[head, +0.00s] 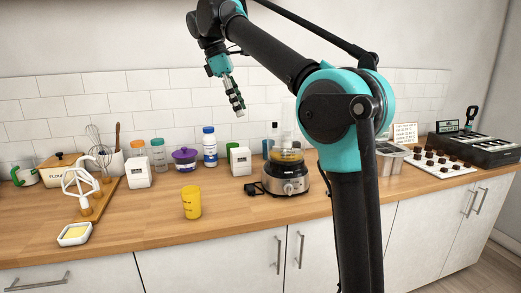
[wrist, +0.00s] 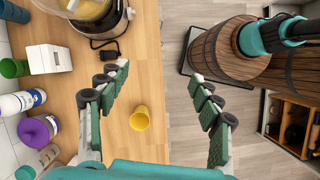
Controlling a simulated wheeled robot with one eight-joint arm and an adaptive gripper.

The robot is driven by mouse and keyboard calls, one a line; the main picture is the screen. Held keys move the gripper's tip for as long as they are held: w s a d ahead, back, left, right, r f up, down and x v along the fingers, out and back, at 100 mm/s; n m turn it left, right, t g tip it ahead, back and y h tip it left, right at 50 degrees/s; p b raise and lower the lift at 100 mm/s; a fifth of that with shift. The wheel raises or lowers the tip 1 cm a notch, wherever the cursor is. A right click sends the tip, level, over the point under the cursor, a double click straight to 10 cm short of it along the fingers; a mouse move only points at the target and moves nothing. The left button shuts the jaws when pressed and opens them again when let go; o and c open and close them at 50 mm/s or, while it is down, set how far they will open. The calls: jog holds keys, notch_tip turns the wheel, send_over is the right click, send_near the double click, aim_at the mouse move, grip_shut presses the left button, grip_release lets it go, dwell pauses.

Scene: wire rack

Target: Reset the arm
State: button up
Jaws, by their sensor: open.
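The gripper is open and empty, touching nothing that I can see. My arm (head: 290,60) rises at the right of centre and bends over to the upper left.
A yellow cup (head: 191,202) stands alone near the wooden counter's (head: 135,225) front; it also shows in the wrist view (wrist: 140,118).

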jog(key=s+d+f+m+t+y, duration=0.15)
jog(key=d+f+m, duration=0.5)
jog(key=f, duration=0.65)
jog(key=d+f+m+y, duration=0.2)
jog(key=d+f+m, duration=0.1)
jog(key=d+f, duration=0.8)
jog(key=s+d+f+m+t, duration=0.1)
jog(key=s+d+f+m, duration=0.3)
jog(key=s+f, duration=0.5)
jog(key=s+d+f+m+t, duration=0.1)
jog(key=s+d+f+m, duration=0.2)
jog(key=s+f, duration=0.5)
notch_tip(320, 180, down, 7)
jog(key=shift+s+d+r+m+y, duration=0.2)
jog(key=shift+s+d+m+y, duration=0.2)
jog(key=shift+m, duration=0.35)
jog(key=shift+w+t, duration=0.1)
jog(key=shift+t, duration=0.15)
